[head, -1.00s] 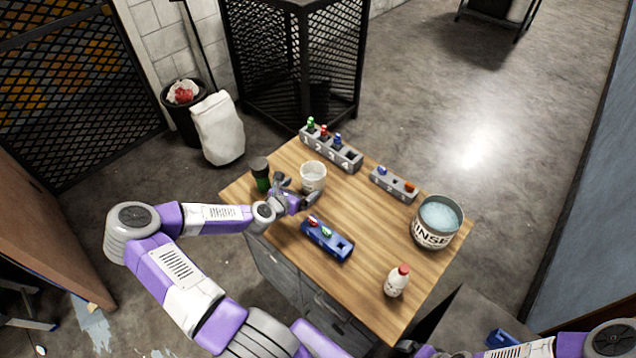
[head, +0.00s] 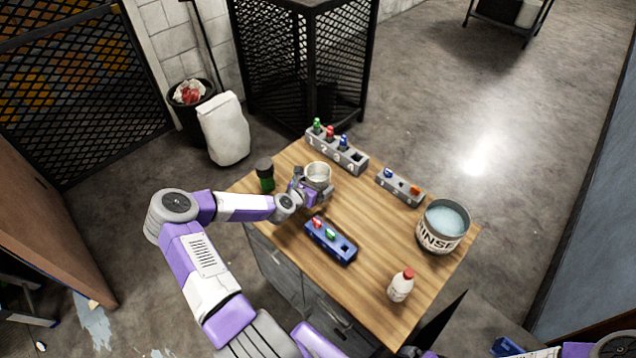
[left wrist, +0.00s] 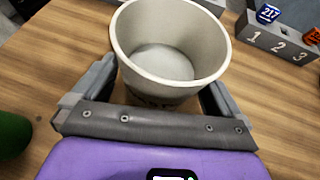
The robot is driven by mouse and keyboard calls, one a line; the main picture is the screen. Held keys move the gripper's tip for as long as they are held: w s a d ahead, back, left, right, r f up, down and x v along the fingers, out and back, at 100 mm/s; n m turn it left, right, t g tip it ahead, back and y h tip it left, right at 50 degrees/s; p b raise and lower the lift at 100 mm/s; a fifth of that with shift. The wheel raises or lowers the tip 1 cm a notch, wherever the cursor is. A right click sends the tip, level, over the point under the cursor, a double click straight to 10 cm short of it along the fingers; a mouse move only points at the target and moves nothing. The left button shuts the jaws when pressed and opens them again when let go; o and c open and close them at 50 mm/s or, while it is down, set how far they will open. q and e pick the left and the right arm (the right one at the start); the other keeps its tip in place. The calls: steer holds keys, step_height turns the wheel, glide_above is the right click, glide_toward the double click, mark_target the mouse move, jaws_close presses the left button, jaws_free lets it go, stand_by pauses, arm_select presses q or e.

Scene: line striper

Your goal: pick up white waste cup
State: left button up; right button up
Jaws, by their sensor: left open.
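The white waste cup (head: 318,172) stands upright on the wooden table near its back left, and it looks empty inside. In the left wrist view the cup (left wrist: 170,60) sits between the two fingers of my left gripper (left wrist: 160,85). The fingers are open, one on each side of the cup, with a gap visible at least at the left finger. In the head view my left gripper (head: 314,187) is at the cup's near side and hides its lower part. My right gripper is not in view.
A dark green-banded jar (head: 265,175) stands left of the cup. A numbered grey rack (head: 337,152) is behind it, a smaller rack (head: 400,188) to the right. A blue holder (head: 331,240), a rinse bucket (head: 442,227) and a red-capped bottle (head: 401,286) share the table (head: 375,235).

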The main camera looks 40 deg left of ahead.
arm_select(q)
steer(key=shift+c, duration=0.5)
steer(key=c, duration=0.9)
